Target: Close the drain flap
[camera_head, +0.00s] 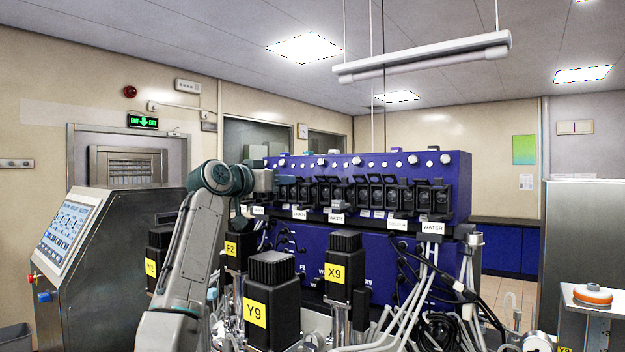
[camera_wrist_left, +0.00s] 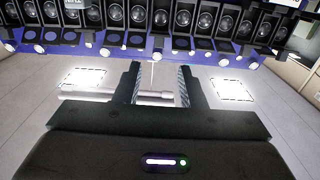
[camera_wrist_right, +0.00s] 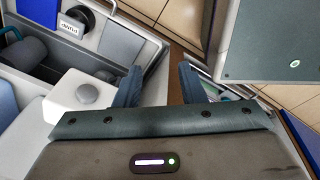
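A row of black pump heads with hinged black flaps (camera_head: 375,180) runs along the blue bioreactor cabinet (camera_head: 455,180). Several flaps stick out from the tops of the pump heads, seemingly raised. I cannot tell for sure which one is the drain flap; the small labels are hard to read. My left gripper (camera_head: 282,184) is at the left end of this row. In the left wrist view the row appears upside down, with round pump faces (camera_wrist_left: 160,18) and flaps (camera_wrist_left: 137,40) beyond my open, empty fingers (camera_wrist_left: 159,82). My right gripper (camera_wrist_right: 158,84) is open and empty, away from the row.
Black motors with yellow tags X9 (camera_head: 343,265) and Y9 (camera_head: 272,305) stand in front of the cabinet among tubes and cables. A control console (camera_head: 110,260) stands at left. Below my right gripper are a white block with a round knob (camera_wrist_right: 87,94) and a grey panel (camera_wrist_right: 275,45).

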